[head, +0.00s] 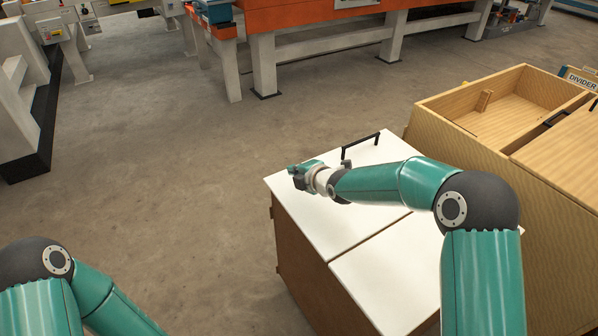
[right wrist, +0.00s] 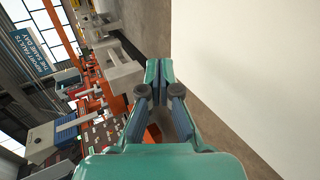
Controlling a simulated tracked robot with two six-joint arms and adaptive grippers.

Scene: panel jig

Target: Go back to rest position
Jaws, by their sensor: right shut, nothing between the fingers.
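My right arm reaches in over a white-topped cabinet (head: 345,225) in the head view. Its gripper (head: 296,174) is above the cabinet's far left part, pointing left. In the right wrist view the right gripper (right wrist: 160,75) is shut with nothing between its fingers. The cabinet's white top fills the right side of that view. My left arm shows at the lower left of the head view, but its gripper is out of the picture.
A wooden box (head: 500,110) with open compartments stands right of the cabinet. A black handle (head: 361,146) stands up at the cabinet's far edge. An orange bench (head: 300,15) is at the back. The concrete floor (head: 150,160) on the left is clear.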

